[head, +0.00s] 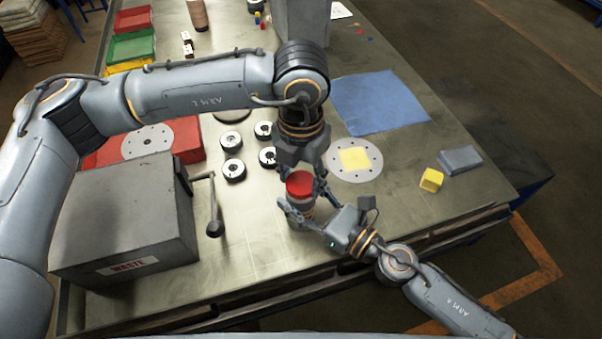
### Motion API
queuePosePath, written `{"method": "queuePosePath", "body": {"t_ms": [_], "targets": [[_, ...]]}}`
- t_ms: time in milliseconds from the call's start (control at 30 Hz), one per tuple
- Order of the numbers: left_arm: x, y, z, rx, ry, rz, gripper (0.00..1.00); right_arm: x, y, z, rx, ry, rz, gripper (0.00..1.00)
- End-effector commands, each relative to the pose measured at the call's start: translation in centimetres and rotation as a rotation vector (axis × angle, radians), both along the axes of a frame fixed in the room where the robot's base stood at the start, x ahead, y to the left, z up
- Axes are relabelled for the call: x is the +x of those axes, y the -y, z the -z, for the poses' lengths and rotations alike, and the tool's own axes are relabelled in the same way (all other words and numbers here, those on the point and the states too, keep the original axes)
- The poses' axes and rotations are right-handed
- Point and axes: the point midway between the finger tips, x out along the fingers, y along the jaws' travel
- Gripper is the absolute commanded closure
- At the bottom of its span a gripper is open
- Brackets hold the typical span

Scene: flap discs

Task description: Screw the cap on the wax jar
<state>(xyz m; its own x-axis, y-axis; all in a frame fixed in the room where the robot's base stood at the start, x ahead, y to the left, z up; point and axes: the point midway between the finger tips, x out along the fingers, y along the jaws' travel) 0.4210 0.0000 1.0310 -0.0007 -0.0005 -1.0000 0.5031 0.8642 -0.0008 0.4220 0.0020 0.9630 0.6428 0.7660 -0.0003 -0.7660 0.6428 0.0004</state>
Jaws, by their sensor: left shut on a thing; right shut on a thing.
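The red cap (299,184) sits at the top of the wax jar (300,209), lined up over its mouth. I cannot tell whether its thread is engaged. The jar stands upright on the metal table near the front edge. My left gripper (300,179) points down from above and is shut on the red cap. My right gripper (303,213) comes in low from the right and is shut around the jar's body. Its fingers hide part of the jar.
Several dark flap discs (232,170) lie left of the jar. A grey WASTE box (125,215) and a lever (214,205) stand further left. A round plate (370,172) with a yellow square, a blue cloth (380,102) and a yellow block (431,180) lie right.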

Motion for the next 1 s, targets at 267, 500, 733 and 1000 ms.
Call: {"method": "queuePosePath", "body": {"t_ms": [267,500,733,1000], "targets": [[0.07,-0.06,0.07,0.001,0.001,0.645,0.86,-0.01,-0.02,-0.08,0.001,0.001,-0.001,1.0],[0.09,-0.1,0.1,0.001,0.001,1.205,0.86,-0.02,-0.03,-0.08,0.001,0.001,-0.001,1.0],[0.09,-0.08,0.15,0.001,0.0,1.741,0.86,-0.02,-0.03,-0.08,0.001,0.001,-0.001,1.0],[0.15,-0.1,0.16,0.002,0.0,2.369,0.86,-0.03,-0.03,-0.08,0.001,0.001,-0.001,1.0]]}}
